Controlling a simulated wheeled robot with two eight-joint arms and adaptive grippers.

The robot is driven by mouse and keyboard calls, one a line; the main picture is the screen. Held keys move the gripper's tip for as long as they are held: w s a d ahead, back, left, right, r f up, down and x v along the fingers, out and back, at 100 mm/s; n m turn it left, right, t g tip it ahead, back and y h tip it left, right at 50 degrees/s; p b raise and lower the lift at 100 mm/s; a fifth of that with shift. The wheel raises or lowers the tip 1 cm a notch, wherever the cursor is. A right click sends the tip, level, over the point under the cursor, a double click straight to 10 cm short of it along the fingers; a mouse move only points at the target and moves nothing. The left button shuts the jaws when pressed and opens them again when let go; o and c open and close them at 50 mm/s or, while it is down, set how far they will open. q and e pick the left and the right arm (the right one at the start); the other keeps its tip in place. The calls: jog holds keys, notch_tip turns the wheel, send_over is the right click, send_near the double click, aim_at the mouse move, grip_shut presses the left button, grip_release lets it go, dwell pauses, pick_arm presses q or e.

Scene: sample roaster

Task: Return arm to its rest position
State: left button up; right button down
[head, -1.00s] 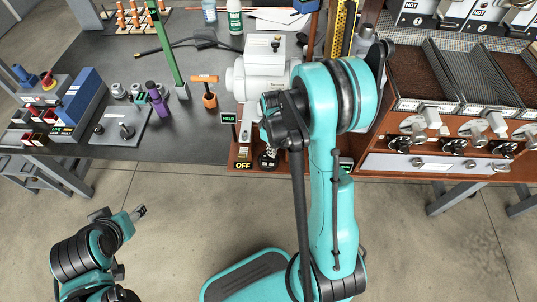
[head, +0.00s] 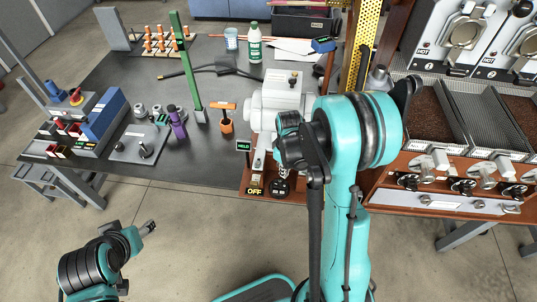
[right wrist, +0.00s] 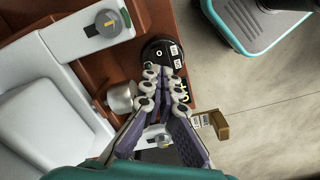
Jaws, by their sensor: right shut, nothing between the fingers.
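My right arm (head: 345,220), teal with black joints, rises from the bottom and bends over the front of the white roaster (head: 275,105). Its fingers are hard to make out in the head view. In the right wrist view my right gripper (right wrist: 164,75) has its fingertips together and holds nothing. The tips appear over a black round knob (right wrist: 160,57) on the brown roaster base; contact cannot be told. My left gripper (head: 148,227) is at the lower left over the floor, away from the table. Its jaws are too small to judge.
The dark table (head: 205,145) carries a green post (head: 185,65), an orange-handled tool (head: 225,115), a purple tool (head: 177,122) and a blue block (head: 103,118). Bean trays (head: 430,115) stand on the right. An OFF label (head: 254,191) is on the base. Open floor lies in front.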

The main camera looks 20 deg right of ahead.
jog(key=s+a+r+m+t, duration=0.3)
jog(key=s+a+r, duration=0.2)
jog(key=r, duration=0.4)
jog(key=s+a+r+m+t, duration=0.2)
jog(key=s+a+r+t, duration=0.2)
jog(key=r, duration=0.5)
jog(key=shift+s+a+r+m, duration=0.2)
jog(key=shift+s+a+m, duration=0.2)
jog(key=shift+s+a, duration=0.55)
